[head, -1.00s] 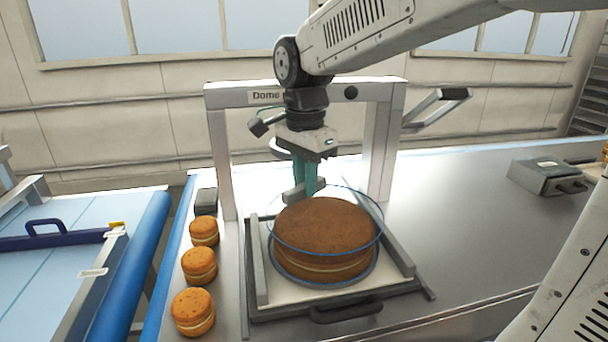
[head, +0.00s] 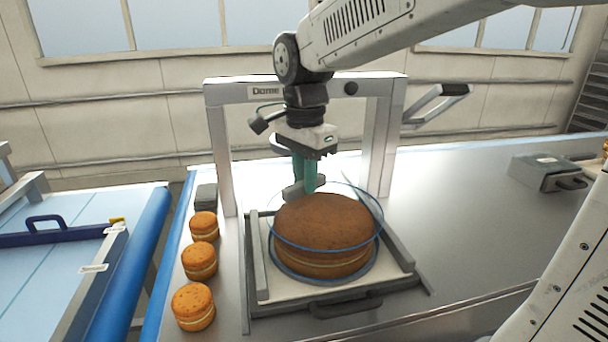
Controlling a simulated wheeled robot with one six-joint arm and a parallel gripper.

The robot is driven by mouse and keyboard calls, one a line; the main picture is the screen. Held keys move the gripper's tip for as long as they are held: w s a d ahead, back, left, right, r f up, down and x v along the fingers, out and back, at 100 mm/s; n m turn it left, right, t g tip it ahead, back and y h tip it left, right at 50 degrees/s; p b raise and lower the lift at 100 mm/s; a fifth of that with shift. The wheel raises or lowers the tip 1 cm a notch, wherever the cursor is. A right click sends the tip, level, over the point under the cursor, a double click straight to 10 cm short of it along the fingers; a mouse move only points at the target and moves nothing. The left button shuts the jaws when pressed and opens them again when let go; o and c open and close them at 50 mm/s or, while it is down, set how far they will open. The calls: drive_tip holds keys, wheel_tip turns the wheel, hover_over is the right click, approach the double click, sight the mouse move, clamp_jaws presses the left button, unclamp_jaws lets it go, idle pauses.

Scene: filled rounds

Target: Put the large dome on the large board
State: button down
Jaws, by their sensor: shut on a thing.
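The large dome is clear, with a thin blue rim (head: 325,250) circling the upper part of a brown layered cake (head: 325,222). The rim sits above the large board (head: 322,281), a round grey-blue plate under the cake, with a gap between them at the front. My gripper (head: 304,188) points down at the dome's back left, its teal fingers shut on the dome. The exact grip point is hard to see, as the dome is see-through and the fingers cover it.
A grey frame (head: 390,140) labelled "Dome" arches behind the cake. A tray with raised side rails (head: 398,245) and a front handle (head: 345,306) holds the board. Several small filled rounds (head: 199,261) line the left. A metal box (head: 548,175) stands right; the counter between is clear.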

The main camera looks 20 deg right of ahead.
drive_tip(key=shift+f, duration=0.1)
drive_tip(key=c, duration=0.8)
unclamp_jaws()
drive_tip(key=shift+o, duration=0.2)
drive_tip(key=shift+r, duration=3.5)
